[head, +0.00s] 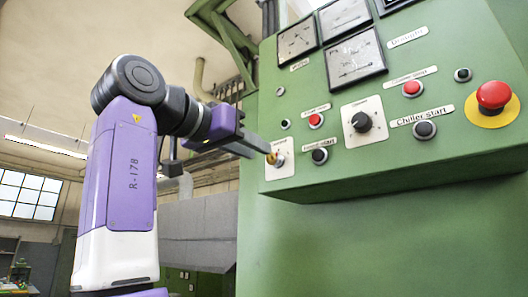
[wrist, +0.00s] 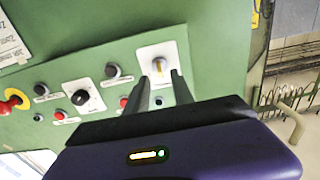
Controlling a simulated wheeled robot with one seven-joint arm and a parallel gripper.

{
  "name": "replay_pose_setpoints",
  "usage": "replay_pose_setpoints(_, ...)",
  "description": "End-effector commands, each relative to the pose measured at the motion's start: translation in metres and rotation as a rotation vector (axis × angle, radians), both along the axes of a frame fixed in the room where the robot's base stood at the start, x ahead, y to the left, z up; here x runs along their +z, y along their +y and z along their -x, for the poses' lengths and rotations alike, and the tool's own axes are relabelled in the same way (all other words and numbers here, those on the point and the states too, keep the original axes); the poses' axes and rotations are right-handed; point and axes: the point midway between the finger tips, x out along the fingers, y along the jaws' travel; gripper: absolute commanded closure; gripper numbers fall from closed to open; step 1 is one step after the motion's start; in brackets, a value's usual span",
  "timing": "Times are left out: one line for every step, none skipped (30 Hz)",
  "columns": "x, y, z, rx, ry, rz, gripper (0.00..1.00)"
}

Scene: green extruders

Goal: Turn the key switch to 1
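The key switch (head: 276,159) sits on a white square plate at the lower left corner of the green panel in the head view. It has a brass-coloured key and a round metal collar. It also shows in the wrist view (wrist: 160,66), on its white plate just beyond the fingertips. My gripper (head: 266,150) reaches in from the left, its tips close to the key. In the wrist view my gripper (wrist: 160,77) has its two fingers apart, with the key seen in the gap between them. I cannot tell whether a finger touches it. The marks around the key are too small to read.
A black rotary knob (head: 361,122) on a white plate is to the right. Red and black push buttons surround it, including a black button (head: 320,156) close beside the key plate. A red emergency stop (head: 494,95) is at the far right. Gauges are above.

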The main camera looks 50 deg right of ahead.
Motion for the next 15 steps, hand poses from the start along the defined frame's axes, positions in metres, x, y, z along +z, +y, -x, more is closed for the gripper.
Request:
replay_pose_setpoints(0.001, -0.009, 0.0, -0.003, 0.001, -0.001, 0.71)
replay_pose_setpoints(0.001, -0.013, 0.0, -0.002, 0.001, 0.0, 0.71)
replay_pose_setpoints(0.001, -0.018, -0.001, -0.002, 0.001, 0.0, 0.71)
replay_pose_setpoints(0.001, -0.022, -0.001, -0.001, 0.002, 0.0, 0.71)
replay_pose_setpoints(0.001, -0.026, -0.001, -0.001, 0.002, 0.0, 0.71)
replay_pose_setpoints(0.001, -0.03, -0.001, 0.0, 0.002, 0.0, 0.71)
replay_pose_setpoints(0.001, -0.032, -0.002, 0.0, 0.002, 0.001, 0.71)
replay_pose_setpoints(0.001, -0.034, -0.002, 0.0, 0.002, 0.001, 0.71)
replay_pose_setpoints(0.001, -0.037, -0.002, 0.001, 0.002, 0.002, 0.71)
replay_pose_setpoints(0.0, -0.038, -0.002, 0.001, 0.002, 0.002, 0.71)
replay_pose_setpoints(0.0, -0.039, -0.002, 0.001, 0.002, 0.002, 0.71)
replay_pose_setpoints(0.0, -0.04, -0.002, 0.001, 0.002, 0.001, 0.71)
replay_pose_setpoints(0.0, -0.04, -0.002, 0.001, 0.002, 0.001, 0.71)
replay_pose_setpoints(0.0, -0.04, -0.002, 0.001, 0.002, 0.001, 0.71)
replay_pose_setpoints(0.0, -0.04, -0.002, 0.001, 0.002, 0.001, 0.71)
